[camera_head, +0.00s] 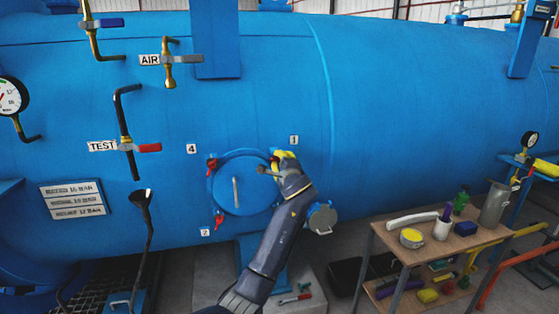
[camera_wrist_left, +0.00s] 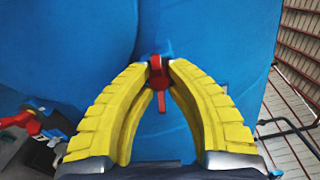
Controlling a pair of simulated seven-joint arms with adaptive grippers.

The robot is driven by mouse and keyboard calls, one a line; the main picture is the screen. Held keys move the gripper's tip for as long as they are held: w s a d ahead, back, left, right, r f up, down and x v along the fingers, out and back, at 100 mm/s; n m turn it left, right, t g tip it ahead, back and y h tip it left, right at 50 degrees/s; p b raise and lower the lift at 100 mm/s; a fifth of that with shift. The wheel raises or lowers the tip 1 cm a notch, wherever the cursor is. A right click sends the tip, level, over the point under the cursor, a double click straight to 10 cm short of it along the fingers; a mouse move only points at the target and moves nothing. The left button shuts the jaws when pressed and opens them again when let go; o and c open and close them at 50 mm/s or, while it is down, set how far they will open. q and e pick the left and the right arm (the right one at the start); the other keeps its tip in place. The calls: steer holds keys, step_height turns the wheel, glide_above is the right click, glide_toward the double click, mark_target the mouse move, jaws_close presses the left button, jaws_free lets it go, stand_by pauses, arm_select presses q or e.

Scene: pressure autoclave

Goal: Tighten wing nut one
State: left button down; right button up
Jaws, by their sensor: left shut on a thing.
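Wing nut one is red and sits at the upper right of the round blue hatch (camera_head: 228,194), beside the label "1" (camera_head: 294,140). In the left wrist view the red wing nut (camera_wrist_left: 157,72) is between the yellow fingertips. My left gripper (camera_head: 281,160) is shut on it and mostly covers it in the head view. A red wing nut (camera_head: 212,162) by label "4" and another (camera_head: 219,219) by label "2" show on the hatch's left side. The hatch's lower right edge is partly hidden by my arm. My right gripper is not in view.
The large blue vessel (camera_head: 400,100) fills the back. A round grey fitting (camera_head: 322,218) is just right of my arm. A wooden-topped cart (camera_head: 400,262) with tools stands at the right. Pipes with valves and a gauge (camera_head: 10,97) are at the left.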

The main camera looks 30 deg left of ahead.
arm_select(q)
steer(key=m, duration=0.4)
steer(key=shift+m, duration=0.3)
steer(key=m, duration=0.3)
steer(key=shift+m, duration=0.4)
steer(key=m, duration=0.3)
steer(key=shift+s+a+f+m, duration=0.1)
steer(key=shift+m, duration=1.8)
steer(key=c, duration=1.3)
jaws_free()
steer(key=v, duration=1.2)
